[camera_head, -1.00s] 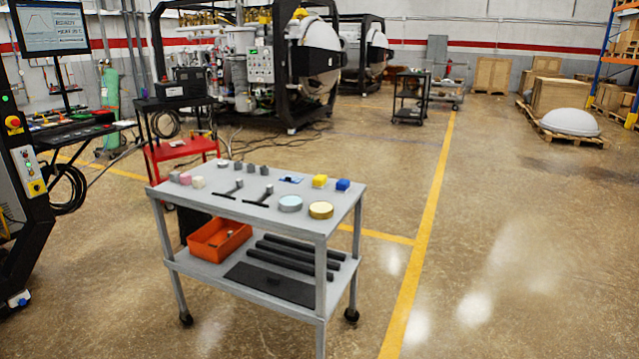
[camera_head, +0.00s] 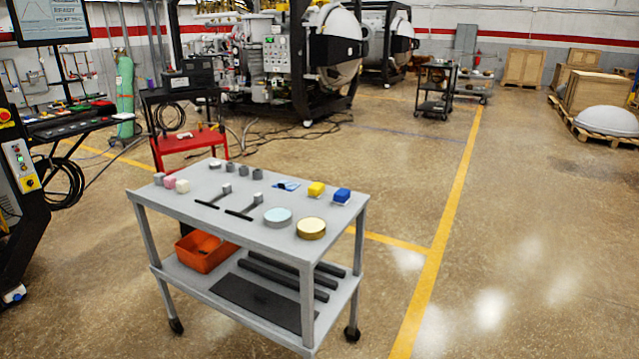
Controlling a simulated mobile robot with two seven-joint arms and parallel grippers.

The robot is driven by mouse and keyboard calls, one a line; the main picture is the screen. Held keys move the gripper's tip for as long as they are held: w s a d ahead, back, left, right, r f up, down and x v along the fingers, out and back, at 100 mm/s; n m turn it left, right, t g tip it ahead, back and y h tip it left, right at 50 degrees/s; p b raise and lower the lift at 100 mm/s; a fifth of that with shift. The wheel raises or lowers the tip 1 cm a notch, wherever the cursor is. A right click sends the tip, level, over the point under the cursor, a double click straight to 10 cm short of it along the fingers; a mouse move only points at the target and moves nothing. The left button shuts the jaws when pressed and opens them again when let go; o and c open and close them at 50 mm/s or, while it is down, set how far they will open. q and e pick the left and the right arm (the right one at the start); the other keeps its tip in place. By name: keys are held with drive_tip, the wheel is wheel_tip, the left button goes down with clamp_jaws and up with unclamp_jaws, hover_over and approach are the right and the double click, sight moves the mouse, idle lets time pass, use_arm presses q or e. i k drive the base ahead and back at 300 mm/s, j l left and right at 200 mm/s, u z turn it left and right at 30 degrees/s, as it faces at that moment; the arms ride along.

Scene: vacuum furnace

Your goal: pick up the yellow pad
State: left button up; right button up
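The yellow pad (camera_head: 316,189) is a small yellow block with a pale lower part. It sits on the top shelf of the grey cart (camera_head: 240,228), near the back right. A blue block (camera_head: 342,195) stands just right of it, and a flat light-blue piece (camera_head: 286,185) lies to its left. Neither of my grippers is in the head view.
A light-blue disc (camera_head: 277,217) and a gold disc (camera_head: 311,228) lie in front of the pad. Two dark-handled tools lie left of them. The lower shelf holds an orange bin (camera_head: 205,252) and black bars (camera_head: 285,278). Floor right of the cart is clear.

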sight(317, 190)
drive_tip(key=i+l+u, duration=0.1)
drive_tip(key=i+l, duration=0.35)
drive_tip(key=i+l+u, duration=0.1)
drive_tip(key=i+l, duration=0.35)
drive_tip(key=i+l+u, duration=0.1)
drive_tip(key=i+l, duration=0.3)
drive_tip(key=i+l+u, duration=0.1)
drive_tip(key=i+l, duration=0.3)
drive_tip(key=l, duration=0.25)
